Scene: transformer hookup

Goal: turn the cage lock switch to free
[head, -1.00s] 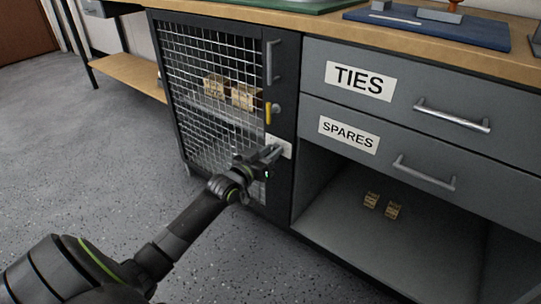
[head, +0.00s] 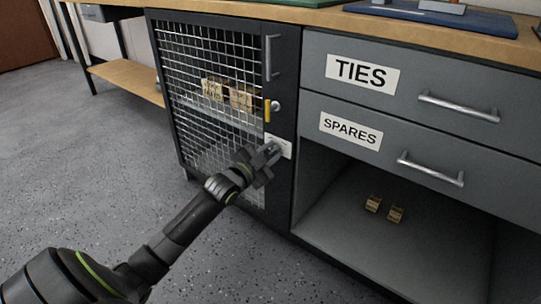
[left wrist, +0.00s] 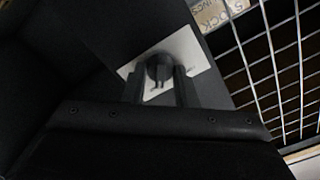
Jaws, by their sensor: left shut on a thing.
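The cage door (head: 215,90) is a dark frame with wire mesh, and it looks closed. A white plate (head: 280,148) sits on its right-hand frame, below the handle. In the left wrist view a dark round switch knob (left wrist: 160,67) stands on the white plate (left wrist: 195,50). My left gripper (head: 270,153) is at this plate; its fingers (left wrist: 162,88) are shut on the knob, one on each side. The marks on the plate are too small or too covered to read. My right gripper is not in view.
A vertical handle (head: 270,57), a round lock (head: 276,106) and a yellow piece (head: 267,110) are on the door frame above the gripper. Small boxes (head: 240,99) stand behind the mesh. To the right are the TIES drawer (head: 455,85), the SPARES drawer (head: 400,145) and an open shelf (head: 350,235).

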